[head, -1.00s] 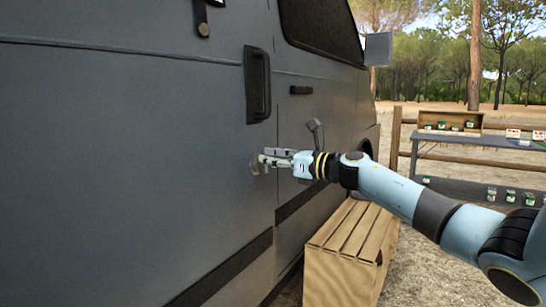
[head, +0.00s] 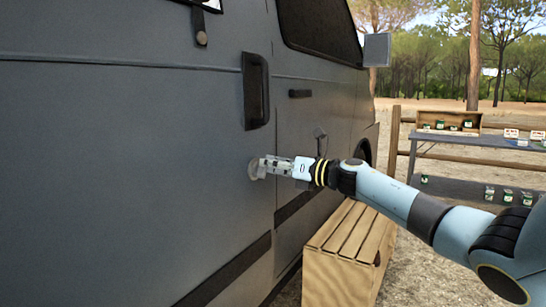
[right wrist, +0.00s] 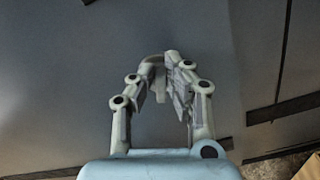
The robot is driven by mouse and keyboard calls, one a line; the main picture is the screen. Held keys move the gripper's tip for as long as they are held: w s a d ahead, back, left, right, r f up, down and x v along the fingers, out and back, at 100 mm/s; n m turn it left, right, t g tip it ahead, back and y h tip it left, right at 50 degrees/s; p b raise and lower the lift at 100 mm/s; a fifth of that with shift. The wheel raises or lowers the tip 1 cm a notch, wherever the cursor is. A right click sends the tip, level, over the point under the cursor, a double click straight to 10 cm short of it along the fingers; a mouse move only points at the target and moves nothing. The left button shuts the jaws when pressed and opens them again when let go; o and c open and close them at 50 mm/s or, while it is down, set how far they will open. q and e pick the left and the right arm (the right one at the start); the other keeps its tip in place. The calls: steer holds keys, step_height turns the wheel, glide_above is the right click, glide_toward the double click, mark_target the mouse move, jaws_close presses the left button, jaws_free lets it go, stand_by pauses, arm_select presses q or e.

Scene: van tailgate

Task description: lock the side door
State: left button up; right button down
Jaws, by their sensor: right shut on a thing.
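The grey side door (head: 130,150) of the van fills the left of the head view and appears closed. A small round grey lock (head: 256,169) sits on it below the black door handle (head: 256,90). My right gripper (head: 270,165) is at this lock, its fingers closed on its small grey turning piece. In the right wrist view, the piece (right wrist: 160,88) shows between the fingers of the right gripper (right wrist: 166,75), in front of the lock's rounded rim. I cannot tell whether it is a key or a knob. My left gripper is not in view.
A wooden slatted crate (head: 350,240) stands on the ground beside the van, below my right arm. A table (head: 465,145) with small items and a wooden fence (head: 394,140) are behind to the right. The front door has a black handle (head: 300,93).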

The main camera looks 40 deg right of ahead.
arm_select(q)
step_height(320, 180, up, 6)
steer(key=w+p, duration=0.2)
steer(key=p, duration=0.3)
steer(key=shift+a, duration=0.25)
arm_select(e)
steer(key=m, duration=0.4)
steer(key=f+m, duration=0.1)
steer(key=m, duration=0.7)
steer(key=shift+w+d+f, duration=0.2)
steer(key=shift+d+f, duration=0.1)
steer(key=shift+d, duration=0.05)
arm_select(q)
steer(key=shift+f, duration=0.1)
arm_select(e)
steer(key=shift+m, duration=0.3)
steer(key=c, duration=1.4)
jaws_free()
steer(key=shift+s+a+r, duration=0.1)
steer(key=shift+o, duration=0.2)
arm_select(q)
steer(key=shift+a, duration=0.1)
